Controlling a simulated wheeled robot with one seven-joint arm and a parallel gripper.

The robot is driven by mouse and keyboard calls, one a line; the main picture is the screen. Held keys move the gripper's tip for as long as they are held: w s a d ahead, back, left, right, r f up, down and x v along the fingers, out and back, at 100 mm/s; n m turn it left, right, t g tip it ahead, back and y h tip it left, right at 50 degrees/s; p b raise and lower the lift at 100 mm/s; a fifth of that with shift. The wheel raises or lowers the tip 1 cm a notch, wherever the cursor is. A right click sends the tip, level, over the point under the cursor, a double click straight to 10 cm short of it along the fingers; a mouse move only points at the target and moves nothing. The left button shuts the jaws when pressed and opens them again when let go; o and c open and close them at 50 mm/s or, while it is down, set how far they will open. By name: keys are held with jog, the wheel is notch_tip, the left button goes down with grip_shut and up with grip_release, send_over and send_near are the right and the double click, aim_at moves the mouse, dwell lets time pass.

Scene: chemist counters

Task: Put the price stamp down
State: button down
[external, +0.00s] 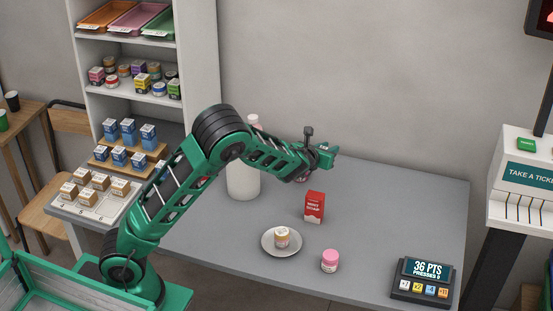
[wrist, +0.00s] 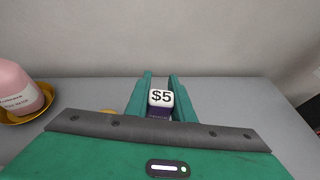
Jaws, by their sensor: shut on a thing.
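The price stamp (wrist: 161,100) has a white block marked "$5" over a dark purple part. In the wrist view it sits between the two green fingers of my gripper (wrist: 160,92), which is shut on it. In the external view my gripper (external: 326,152) is stretched out over the back part of the grey counter (external: 400,190). The stamp cannot be made out clearly there, and how far its bottom is from the counter cannot be told.
A red box (external: 314,207), a plate (external: 268,246) with a small jar (external: 282,237) and a pink-lidded jar (external: 330,261) stand in front of my gripper. A white cylinder (external: 242,180) is left. A points device (external: 424,281) sits front right. The counter's right back is clear.

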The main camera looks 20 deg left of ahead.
notch_tip(320, 180, up, 19)
jog(key=s+a+f+n+g+y, duration=0.1)
jog(key=s+a+n+y, duration=0.2)
jog(key=a, duration=0.6)
jog(key=s+a+f+n+g+y, duration=0.1)
jog(key=s+a+n+y, duration=0.3)
jog(key=a, duration=0.6)
jog(key=s+a+f+n+g+y, duration=0.1)
jog(key=s+a+n+y, duration=0.2)
jog(key=s+a, duration=0.3)
jog(key=shift+a+n+y, duration=0.4)
jog(key=shift+a+y, duration=0.5)
jog(key=shift+a, duration=1.3)
jog(key=s+a+r+n+g+y, duration=0.25)
jog(key=s+a+n+g, duration=0.25)
jog(key=s+a, duration=0.5)
jog(key=shift+y, duration=0.45)
jog(key=shift+s+d+f, duration=0.1)
jog(key=shift+s+f, duration=0.15)
jog(key=shift+f, duration=4.6)
jog(key=shift+s+d+f, duration=0.1)
jog(key=shift+s+f, duration=0.1)
jog(key=shift+f, duration=4.7)
jog(key=shift+s+f, duration=0.25)
jog(key=shift+f, duration=4.6)
jog(key=shift+f, duration=0.1)
jog(key=c, duration=1.5)
grip_release()
jog(key=shift+c, duration=0.2)
